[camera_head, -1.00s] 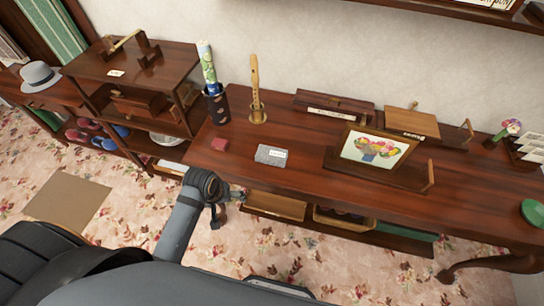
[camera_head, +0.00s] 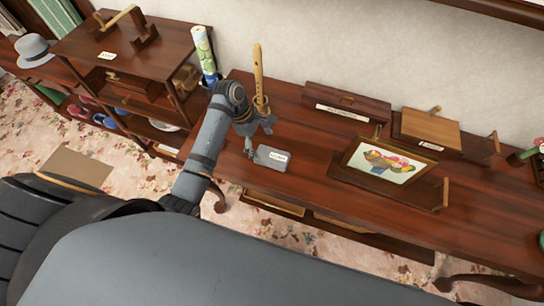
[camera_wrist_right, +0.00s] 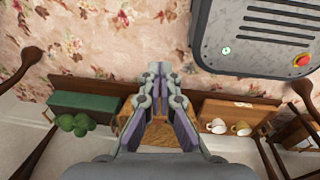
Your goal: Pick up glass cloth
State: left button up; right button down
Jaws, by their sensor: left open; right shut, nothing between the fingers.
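A small flat grey cloth-like piece (camera_head: 273,158) with a white label lies on the dark wooden table (camera_head: 310,205), near its front edge. I cannot read the label, so I cannot tell for sure that it is the glass cloth. My left gripper (camera_head: 259,137) is open and empty above the table, just left of and behind the grey piece, with one finger close to its left edge. Whether they touch is unclear. A small red piece seen earlier is hidden behind my left arm. My right gripper (camera_wrist_right: 157,77) is shut and empty in the right wrist view.
A wooden recorder (camera_head: 258,70) stands upright behind my left gripper, beside a rolled colourful paper (camera_head: 205,55). A framed flower picture (camera_head: 389,160) and wooden boxes (camera_head: 347,106) stand to the right. The right wrist view shows mugs (camera_wrist_right: 217,126) on a low shelf and flowered carpet.

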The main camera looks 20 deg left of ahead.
aim_at(271, 156)
pick_arm(q)
jog(key=shift+w+d+f, duration=0.2)
jog(key=shift+w+f, duration=0.05)
jog(key=shift+f, duration=0.3)
jog(key=shift+w+d+f, duration=0.15)
jog(key=shift+w+f, duration=0.1)
jog(key=shift+f, duration=0.25)
jog(key=shift+s+p+x, duration=0.25)
jog(key=shift+p+x, duration=0.15)
jog(key=shift+x, duration=1.9)
jog(key=shift+d+f, duration=0.15)
jog(key=shift+f, duration=0.15)
jog(key=shift+s, duration=0.1)
jog(key=c, duration=1.2)
pick_arm(e)
jog(key=w, duration=0.1)
jog(key=w+r, duration=0.1)
jog(key=w, duration=0.1)
jog(key=shift+a, duration=0.15)
pick_arm(q)
jog(key=shift+r, duration=0.1)
jog(key=shift+c, duration=0.2)
